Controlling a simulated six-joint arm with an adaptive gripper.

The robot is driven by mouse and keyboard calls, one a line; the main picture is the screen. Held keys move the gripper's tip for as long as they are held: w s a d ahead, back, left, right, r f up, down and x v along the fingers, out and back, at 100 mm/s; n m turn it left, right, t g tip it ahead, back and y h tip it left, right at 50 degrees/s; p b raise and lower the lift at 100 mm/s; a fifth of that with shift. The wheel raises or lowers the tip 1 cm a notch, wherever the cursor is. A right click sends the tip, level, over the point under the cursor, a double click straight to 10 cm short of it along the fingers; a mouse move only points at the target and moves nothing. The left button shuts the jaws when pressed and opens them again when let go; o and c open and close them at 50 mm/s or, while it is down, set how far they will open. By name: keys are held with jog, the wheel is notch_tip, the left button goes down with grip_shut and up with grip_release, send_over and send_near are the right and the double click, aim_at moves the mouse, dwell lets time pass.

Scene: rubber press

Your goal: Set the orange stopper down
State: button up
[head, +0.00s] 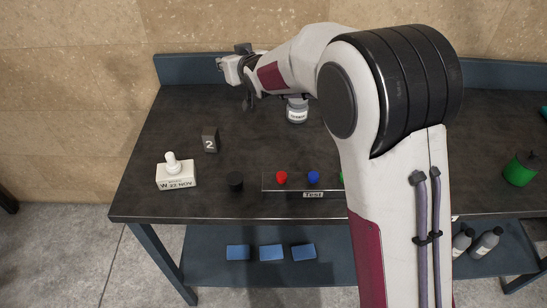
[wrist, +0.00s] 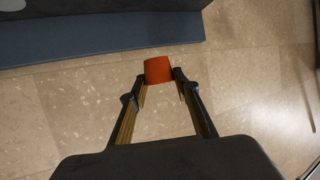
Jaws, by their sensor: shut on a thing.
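The orange stopper (wrist: 158,67) shows in the wrist view, between the two fingertips of my gripper (wrist: 159,76). My gripper is shut on it and holds it in the air, with the beige tiled wall behind it. In the head view my arm's far end is over the back left of the dark bench (head: 140,195), near the blue back rail. The orange stopper cannot be made out there, and the fingers are too small to read.
A "Test" strip (head: 290,192) carries red and blue pieces. Mid-left bench is clear.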

jog(key=shift+s+d+m+t+h, duration=0.3)
jog(key=shift+d+m+h, duration=0.3)
jog(key=shift+m+h, duration=0.25)
jog(key=s+d+f+m+h, duration=0.7)
jog(key=s+d+f+h, duration=0.2)
jog(key=s, duration=0.4)
jog(key=shift+s+d+f+m, duration=0.2)
jog(key=shift+s+f+m, duration=0.05)
jog(key=shift+s+m, duration=0.1)
jog(key=shift+f, duration=0.15)
jog(key=shift+f, duration=3)
jog(key=shift+f, duration=1.85)
jog(key=shift+f, duration=0.15)
